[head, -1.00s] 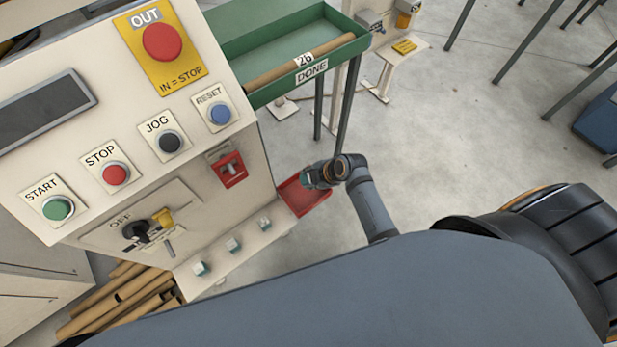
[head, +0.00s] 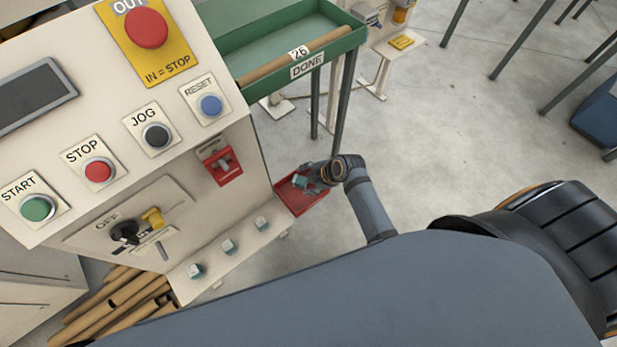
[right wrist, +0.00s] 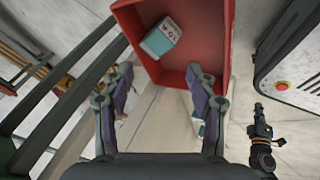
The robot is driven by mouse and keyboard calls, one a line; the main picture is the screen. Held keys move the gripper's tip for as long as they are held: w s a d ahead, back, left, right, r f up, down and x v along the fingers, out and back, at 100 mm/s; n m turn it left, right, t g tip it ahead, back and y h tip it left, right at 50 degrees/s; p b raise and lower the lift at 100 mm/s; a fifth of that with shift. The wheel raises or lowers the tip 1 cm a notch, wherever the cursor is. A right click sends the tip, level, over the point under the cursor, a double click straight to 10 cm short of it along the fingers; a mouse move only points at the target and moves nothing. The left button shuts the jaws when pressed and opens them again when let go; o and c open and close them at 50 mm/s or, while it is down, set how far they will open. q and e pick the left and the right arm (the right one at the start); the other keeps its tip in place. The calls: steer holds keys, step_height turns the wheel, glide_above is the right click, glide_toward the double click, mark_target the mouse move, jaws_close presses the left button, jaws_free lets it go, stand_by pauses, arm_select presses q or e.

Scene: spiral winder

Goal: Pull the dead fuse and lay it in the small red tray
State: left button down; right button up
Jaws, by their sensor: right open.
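A teal-and-white fuse (right wrist: 160,38) lies inside the small red tray (right wrist: 215,32), tilted against the tray's edges in the right wrist view. In the head view the fuse (head: 300,181) shows as a small teal block in the tray (head: 304,204), beside my right gripper (head: 314,181). My right gripper (right wrist: 160,72) is open, its two fingers spread and empty, just short of the fuse and apart from it.
Three teal-and-white blocks stand on the machine's ledge (head: 213,277), left of the tray. A red fitting (head: 222,165) is on the panel above. A green DONE tray (head: 280,42) stands behind.

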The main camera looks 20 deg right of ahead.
steer(key=v, duration=1.2)
steer(key=s+d+f+m+g+h, duration=0.1)
steer(key=s+d+f+m, duration=0.2)
steer(key=f, duration=0.5)
steer(key=s+d+f+m+h, duration=0.1)
steer(key=d+f+m, duration=0.25)
steer(key=f, duration=0.45)
steer(key=s+d+f+m+g+h, duration=0.15)
steer(key=f+m, duration=0.25)
steer(key=f, duration=0.4)
steer(key=s+d+f+m+h, duration=0.1)
steer(key=s+d+f+m, duration=0.25)
steer(key=s+f, duration=0.45)
steer(key=s+f+m+g, duration=0.1)
steer(key=s+f+m, duration=0.15)
steer(key=s, duration=0.35)
steer(key=s+f+m, duration=0.1)
steer(key=s+f, duration=0.3)
steer(key=s, duration=0.2)
steer(key=s+r+p, duration=0.3)
steer(key=r+p, duration=1)
steer(key=p, duration=0.1)
steer(key=shift+s+a+h, duration=0.2)
steer(key=shift+a+h, duration=0.15)
steer(key=shift+a, duration=0.05)
